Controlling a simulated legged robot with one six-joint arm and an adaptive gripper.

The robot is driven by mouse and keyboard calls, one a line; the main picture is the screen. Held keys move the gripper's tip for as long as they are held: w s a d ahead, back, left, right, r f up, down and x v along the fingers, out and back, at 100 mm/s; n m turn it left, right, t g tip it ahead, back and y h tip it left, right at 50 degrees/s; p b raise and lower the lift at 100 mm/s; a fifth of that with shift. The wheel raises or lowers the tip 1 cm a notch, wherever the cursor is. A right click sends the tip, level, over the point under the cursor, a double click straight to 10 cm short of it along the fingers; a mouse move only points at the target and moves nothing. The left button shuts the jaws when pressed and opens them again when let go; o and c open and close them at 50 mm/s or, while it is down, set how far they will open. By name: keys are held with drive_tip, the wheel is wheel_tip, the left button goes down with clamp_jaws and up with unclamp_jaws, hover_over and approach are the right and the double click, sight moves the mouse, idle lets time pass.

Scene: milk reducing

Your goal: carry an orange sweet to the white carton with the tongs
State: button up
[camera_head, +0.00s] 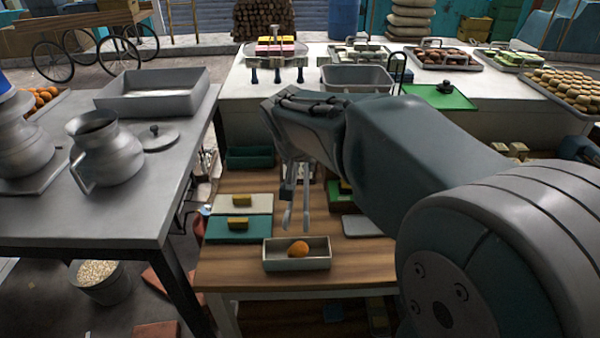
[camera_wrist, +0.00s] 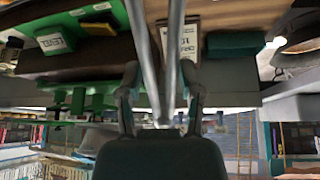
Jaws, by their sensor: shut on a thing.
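An orange sweet (camera_head: 299,248) lies inside a small, open, off-white carton (camera_head: 296,265) near the front of the wooden table. My gripper (camera_head: 293,160) is above and behind it, largely hidden by my arm. In the wrist view my gripper (camera_wrist: 161,112) is shut on the metal tongs, whose arms (camera_wrist: 150,65) run up between its fingers. In the head view the tongs (camera_head: 287,215) hang down, their two tips apart and empty, just above and behind the carton's back edge. The sweet is clear of the tips.
Green and cream boards with yellow blocks (camera_head: 238,224) lie left of the tongs. A grey metal table (camera_head: 160,220) with a jug (camera_head: 105,150) and a basin (camera_head: 152,92) stands at left. A white counter (camera_head: 240,95) with sweet trays is behind. Orange sweets (camera_head: 45,96) sit far left.

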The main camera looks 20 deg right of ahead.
wheel_tip(320, 180, up, 8)
drive_tip(key=shift+f, duration=0.25)
drive_tip(key=shift+f, duration=0.1)
idle(0.9)
